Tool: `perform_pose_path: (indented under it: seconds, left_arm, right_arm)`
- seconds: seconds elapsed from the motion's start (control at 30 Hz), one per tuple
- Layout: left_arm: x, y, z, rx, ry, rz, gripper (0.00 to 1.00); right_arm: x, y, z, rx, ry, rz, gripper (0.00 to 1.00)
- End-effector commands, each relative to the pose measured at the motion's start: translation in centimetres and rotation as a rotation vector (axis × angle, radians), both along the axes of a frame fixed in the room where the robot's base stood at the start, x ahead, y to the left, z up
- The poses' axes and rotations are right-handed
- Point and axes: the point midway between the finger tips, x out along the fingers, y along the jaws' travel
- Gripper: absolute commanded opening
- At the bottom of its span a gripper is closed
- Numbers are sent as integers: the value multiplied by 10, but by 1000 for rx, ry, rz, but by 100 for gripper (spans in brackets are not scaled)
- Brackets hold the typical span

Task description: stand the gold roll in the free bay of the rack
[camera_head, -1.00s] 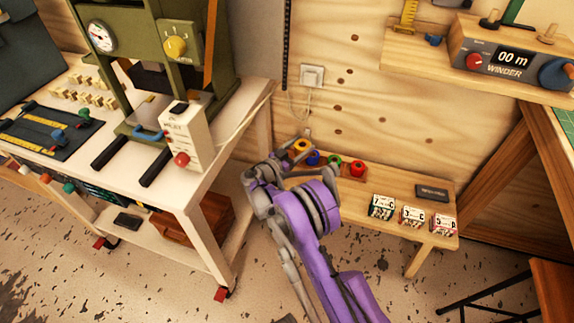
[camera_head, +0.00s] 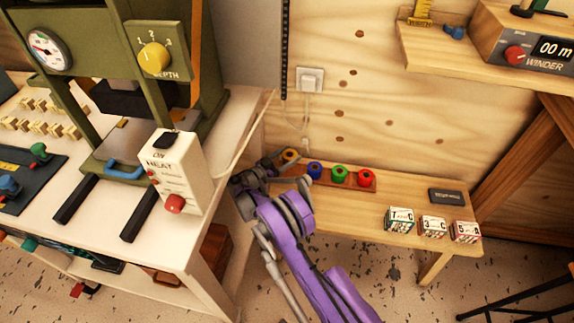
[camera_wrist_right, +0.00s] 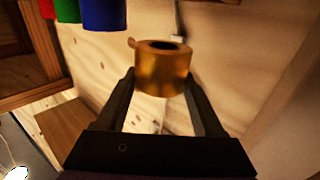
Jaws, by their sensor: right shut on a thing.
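The gold roll (camera_wrist_right: 162,72) is between the fingertips of my right gripper (camera_wrist_right: 160,85), which is shut on it in the right wrist view. In the head view the gold roll (camera_head: 290,155) shows small beside the right gripper (camera_head: 282,158), left of the blue roll and apart from it. The reddish wooden rack (camera_head: 352,185) lies on the low bench and holds the blue roll (camera_head: 315,170), green roll (camera_head: 339,174) and red roll (camera_head: 365,177) in a row. My arm hides the rack's left end, and I cannot tell whether the gold roll touches it. My left gripper is not in view.
The low bench (camera_head: 410,195) also bears several printed blocks (camera_head: 432,226) and a dark flat box (camera_head: 447,196). The press table (camera_head: 215,150) stands close on the left. The plywood wall (camera_head: 400,120) with a socket (camera_head: 310,79) is behind, and a shelf (camera_head: 480,62) overhangs at the right.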

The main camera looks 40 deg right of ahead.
Motion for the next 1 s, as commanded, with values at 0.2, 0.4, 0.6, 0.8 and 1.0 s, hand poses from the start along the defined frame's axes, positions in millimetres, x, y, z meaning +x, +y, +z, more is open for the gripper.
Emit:
perform_pose_path:
  seconds: [0.2,0.4,0.6,0.8,1.0]
  left_arm:
    - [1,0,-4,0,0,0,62]
    - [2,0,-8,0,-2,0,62]
    - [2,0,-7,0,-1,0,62]
    - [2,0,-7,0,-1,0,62]
    - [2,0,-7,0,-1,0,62]
  right_arm:
    - [0,0,-19,0,0,0,8]
    - [0,0,-44,-1,0,0,8]
    - [0,0,-43,0,0,0,8]
    - [0,0,-47,0,0,1,76]
    - [0,0,-47,0,0,1,100]
